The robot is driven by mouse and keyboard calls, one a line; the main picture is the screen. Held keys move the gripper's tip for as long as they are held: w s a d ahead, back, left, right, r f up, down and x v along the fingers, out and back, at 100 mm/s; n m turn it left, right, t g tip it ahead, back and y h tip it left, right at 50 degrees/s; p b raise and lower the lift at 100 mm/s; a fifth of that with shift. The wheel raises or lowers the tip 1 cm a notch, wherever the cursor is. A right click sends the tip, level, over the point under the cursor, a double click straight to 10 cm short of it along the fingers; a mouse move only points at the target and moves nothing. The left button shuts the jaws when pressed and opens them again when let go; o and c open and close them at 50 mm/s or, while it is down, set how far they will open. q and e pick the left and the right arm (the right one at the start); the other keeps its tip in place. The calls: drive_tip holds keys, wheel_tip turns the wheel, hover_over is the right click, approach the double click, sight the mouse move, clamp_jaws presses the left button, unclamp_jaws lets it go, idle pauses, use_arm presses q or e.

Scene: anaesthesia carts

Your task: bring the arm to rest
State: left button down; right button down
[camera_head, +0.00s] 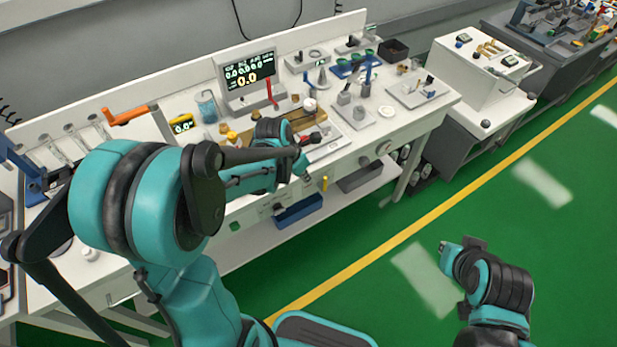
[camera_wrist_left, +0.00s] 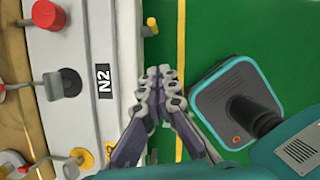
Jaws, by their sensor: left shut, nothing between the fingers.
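My left arm reaches in from the left of the head view, across the front of the white workbench (camera_head: 345,222). My left gripper (camera_head: 301,164) is partly hidden by its own arm, near the bench's front edge. In the left wrist view, the left gripper (camera_wrist_left: 160,75) is shut with its dark fingers together and nothing between them. It is beside the bench's front panel, marked N2, with green floor beyond. My right arm (camera_head: 500,290) is folded at the lower right, over the floor, and I cannot make out its gripper.
The bench carries a display unit (camera_head: 248,86), an orange handle (camera_head: 129,115), a black bin (camera_head: 394,49) and several small fittings. A blue bin (camera_head: 298,211) is below its front edge. A white cart (camera_head: 484,75) stands at the right. The green floor (camera_head: 400,265) in front is clear.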

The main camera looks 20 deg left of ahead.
use_arm(q)
drive_tip(key=shift+a+r, duration=0.1)
drive_tip(key=shift+r, duration=0.15)
drive_tip(key=s+d+r+m+t+y, duration=0.1)
drive_tip(key=s+r+m, duration=0.4)
drive_tip(key=m, duration=1)
drive_tip(key=s+d+r+m+t+y, duration=0.1)
drive_tip(key=s+r+m+t, duration=0.1)
drive_tip(key=s+r+m, duration=0.3)
drive_tip(key=s+m, duration=0.4)
drive_tip(key=m, duration=0.6)
drive_tip(key=shift+s+m+t, duration=0.3)
drive_tip(key=shift+s+t, duration=0.1)
